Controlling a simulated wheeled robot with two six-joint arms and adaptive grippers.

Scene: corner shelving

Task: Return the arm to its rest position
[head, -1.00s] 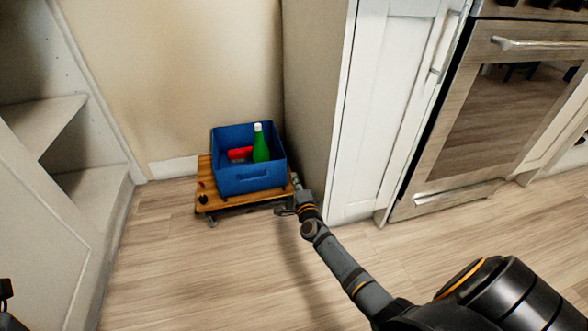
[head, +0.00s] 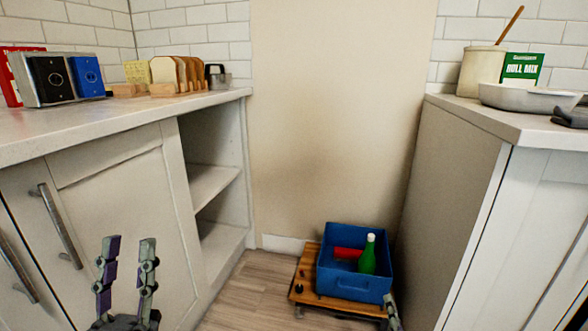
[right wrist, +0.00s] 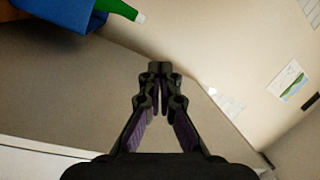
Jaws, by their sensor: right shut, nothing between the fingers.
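My left gripper (head: 128,244) stands upright at the lower left of the head view, its two fingers apart with nothing between them. It is in front of the white cabinet door. My right gripper (head: 389,300) shows only in small part at the bottom of the head view, beside the right edge of the wooden cart. In the right wrist view its fingers (right wrist: 160,68) meet at the tips and hold nothing. The blue bin (right wrist: 60,14) and green bottle (right wrist: 118,9) show at the top left of that view.
A wooden cart (head: 304,276) carries the blue bin (head: 353,284) with a green bottle (head: 367,258) and a red item (head: 347,253). A white cabinet (head: 470,215) stands close on the right. Open shelves (head: 212,185) stand left. Bare floor (head: 245,290) lies between.

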